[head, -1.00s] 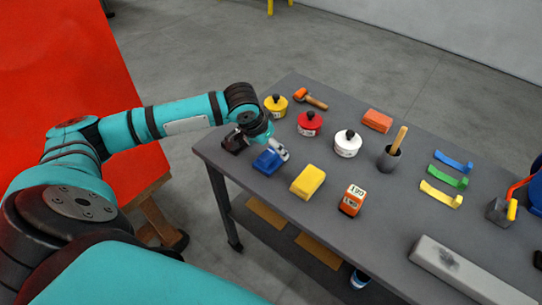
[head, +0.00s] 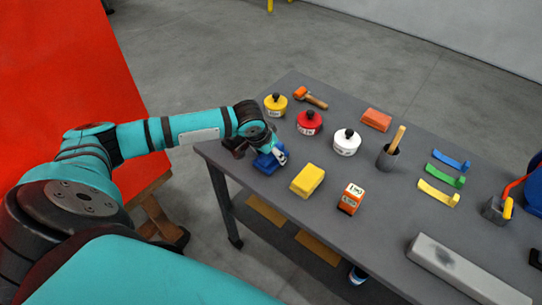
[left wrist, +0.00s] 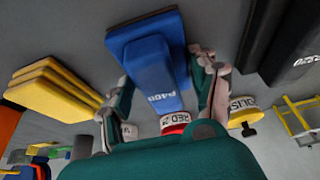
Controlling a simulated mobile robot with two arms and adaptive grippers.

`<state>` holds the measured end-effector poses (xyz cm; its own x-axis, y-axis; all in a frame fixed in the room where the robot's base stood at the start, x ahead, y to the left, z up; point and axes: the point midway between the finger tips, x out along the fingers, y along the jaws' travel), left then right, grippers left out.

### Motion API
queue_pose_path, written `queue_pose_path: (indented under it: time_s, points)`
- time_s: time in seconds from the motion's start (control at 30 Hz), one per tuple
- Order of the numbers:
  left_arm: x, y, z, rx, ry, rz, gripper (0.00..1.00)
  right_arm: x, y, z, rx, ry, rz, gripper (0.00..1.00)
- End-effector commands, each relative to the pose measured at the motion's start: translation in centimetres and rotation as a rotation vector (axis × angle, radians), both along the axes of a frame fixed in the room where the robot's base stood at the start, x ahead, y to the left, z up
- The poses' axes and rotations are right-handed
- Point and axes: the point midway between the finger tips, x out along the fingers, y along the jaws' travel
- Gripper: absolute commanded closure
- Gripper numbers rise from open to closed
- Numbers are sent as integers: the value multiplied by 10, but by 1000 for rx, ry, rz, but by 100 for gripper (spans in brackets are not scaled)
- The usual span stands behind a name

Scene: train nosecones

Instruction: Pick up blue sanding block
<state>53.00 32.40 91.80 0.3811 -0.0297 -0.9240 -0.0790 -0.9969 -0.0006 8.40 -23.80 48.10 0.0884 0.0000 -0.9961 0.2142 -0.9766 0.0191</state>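The blue sanding block (head: 265,163) sits on the grey table (head: 290,225) near its left end. It has a wide base and a narrower raised grip marked P400, clear in the left wrist view (left wrist: 154,68). My left gripper (head: 277,152) is right over the block in the head view and covers part of it. In the left wrist view the open fingers (left wrist: 165,85) stand on either side of the block's grip. A gap shows by the right finger; contact at the left finger is unclear. My right gripper is in neither view.
A yellow block (head: 307,180) stands right of the blue one, a dark block (head: 236,146) on its left, partly hidden. Yellow (head: 275,105), red (head: 309,124) and white (head: 346,143) labelled containers stand behind.

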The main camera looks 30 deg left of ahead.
Motion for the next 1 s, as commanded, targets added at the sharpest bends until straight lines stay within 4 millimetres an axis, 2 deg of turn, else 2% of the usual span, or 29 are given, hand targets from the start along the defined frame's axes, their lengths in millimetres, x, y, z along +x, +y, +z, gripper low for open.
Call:
queue_pose_path:
  time_s: [0.03,0.2,0.23,0.57,0.83,1.0]
  points:
    - [0,0,0,0,0,0,52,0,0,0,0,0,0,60]
    - [0,0,0,0,0,0,75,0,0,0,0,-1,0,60]
    - [0,0,1,0,-1,0,76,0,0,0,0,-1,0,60]
    - [1,0,4,-1,-3,1,77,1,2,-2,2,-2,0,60]
    - [1,0,34,-1,-6,0,77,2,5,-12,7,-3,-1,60]
    - [-30,-18,36,-1,0,-6,77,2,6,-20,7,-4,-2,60]
